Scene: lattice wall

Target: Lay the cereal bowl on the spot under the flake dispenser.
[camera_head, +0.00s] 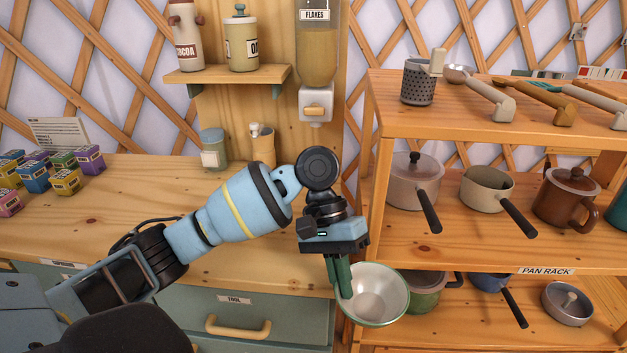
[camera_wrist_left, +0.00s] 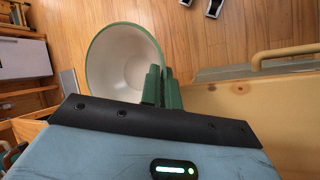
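The cereal bowl (camera_head: 378,293), white inside with a green rim, hangs in front of the counter's right end, beside the pan rack. My left gripper (camera_head: 343,282) has its green fingers close together on the bowl's left rim. In the left wrist view the bowl (camera_wrist_left: 122,58) shows its open inside, with its rim at the fingers (camera_wrist_left: 162,88). The flake dispenser (camera_head: 318,50), labelled FLAKES, is on the wooden panel, its white outlet (camera_head: 316,104) above the counter. My left arm hides the counter right below it, so I cannot see the spot. My right gripper is not in view.
A glass jar (camera_head: 213,150) and a cream canister (camera_head: 262,146) stand on the counter (camera_head: 130,200), left of the dispenser. Small coloured boxes (camera_head: 62,180) sit far left. The pan rack (camera_head: 470,255) holds several pots close to the bowl's right. The counter's middle looks clear.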

